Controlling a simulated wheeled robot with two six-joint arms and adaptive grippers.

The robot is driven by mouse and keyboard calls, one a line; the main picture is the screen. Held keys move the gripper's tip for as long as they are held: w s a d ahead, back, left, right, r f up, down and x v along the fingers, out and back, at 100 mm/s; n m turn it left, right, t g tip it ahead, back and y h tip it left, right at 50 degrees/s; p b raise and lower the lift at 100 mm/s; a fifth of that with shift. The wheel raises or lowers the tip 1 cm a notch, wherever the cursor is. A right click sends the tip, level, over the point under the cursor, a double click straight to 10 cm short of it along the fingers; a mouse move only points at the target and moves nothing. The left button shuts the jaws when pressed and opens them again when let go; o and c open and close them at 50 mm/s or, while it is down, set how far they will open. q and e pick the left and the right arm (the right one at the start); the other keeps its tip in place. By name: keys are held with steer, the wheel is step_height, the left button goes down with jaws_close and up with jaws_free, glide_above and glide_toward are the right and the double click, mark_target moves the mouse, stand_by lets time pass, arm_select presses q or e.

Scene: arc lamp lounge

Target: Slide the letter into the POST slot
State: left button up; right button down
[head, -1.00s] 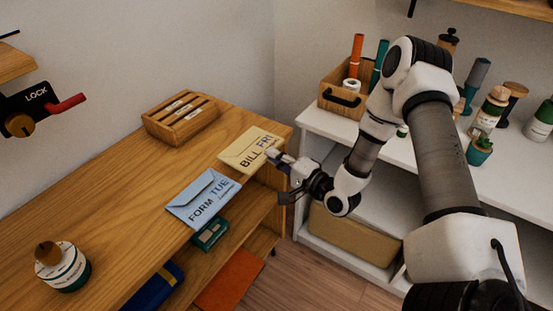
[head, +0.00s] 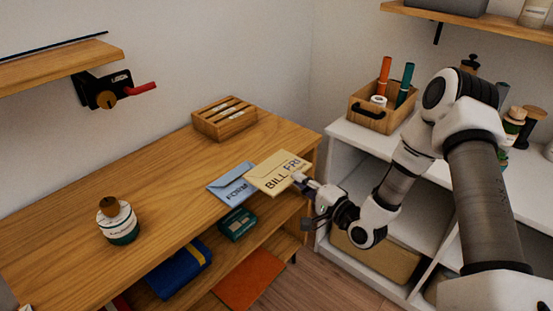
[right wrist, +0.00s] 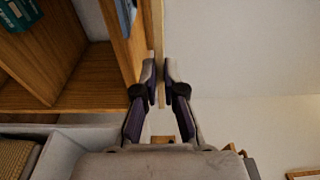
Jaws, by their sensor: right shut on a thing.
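A cream envelope marked BILL FRI (head: 272,176) is in the head view, above the front edge of the wooden desk. My right gripper (head: 301,181) is shut on its right-hand edge. In the right wrist view the fingertips (right wrist: 160,82) pinch the envelope, seen edge-on as a thin pale strip (right wrist: 158,38). A blue envelope marked FORM (head: 229,189) lies at the desk's front edge, its right part hidden behind the cream one. A wooden slotted box (head: 213,129) stands at the back of the desk; its slot labels are too small to read. My left gripper is out of view.
A jar with a brown stopper (head: 120,228) stands on the desk (head: 160,195). A shelf with a lock fitting (head: 103,92) juts out at upper left. A white shelf unit (head: 352,142) with a wooden caddy (head: 370,112) stands right. Desk between jar and slotted box is clear.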

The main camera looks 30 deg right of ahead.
mark_target(261, 184)
steer(key=shift+m+h, duration=0.6)
steer(key=shift+h, duration=0.3)
steer(key=w+a+p, duration=0.1)
steer(key=w+a, duration=0.1)
steer(key=a, duration=0.1)
steer(key=w+a+p, duration=0.1)
steer(key=shift+w+a+f+p, duration=0.1)
steer(key=shift+a+f+p, duration=0.1)
steer(key=shift+f+p, duration=0.1)
steer(key=shift+m+t+h, duration=0.3)
steer(key=shift+m+h, duration=0.1)
steer(key=shift+h, duration=0.4)
steer(key=a, duration=0.1)
steer(key=a+p, duration=0.1)
steer(key=a, duration=0.2)
steer(key=shift+w+a+f, duration=0.15)
steer(key=shift+w+a, duration=0.25)
steer(key=shift+m+h, duration=0.4)
steer(key=shift+h, duration=0.1)
steer(key=a, duration=0.2)
steer(key=s+a+p, duration=0.1)
steer(key=a, duration=0.1)
steer(key=shift+s, duration=0.15)
steer(key=s, duration=0.1)
steer(key=s+r, duration=0.2)
steer(key=s, duration=0.1)
steer(key=shift+a, duration=0.1)
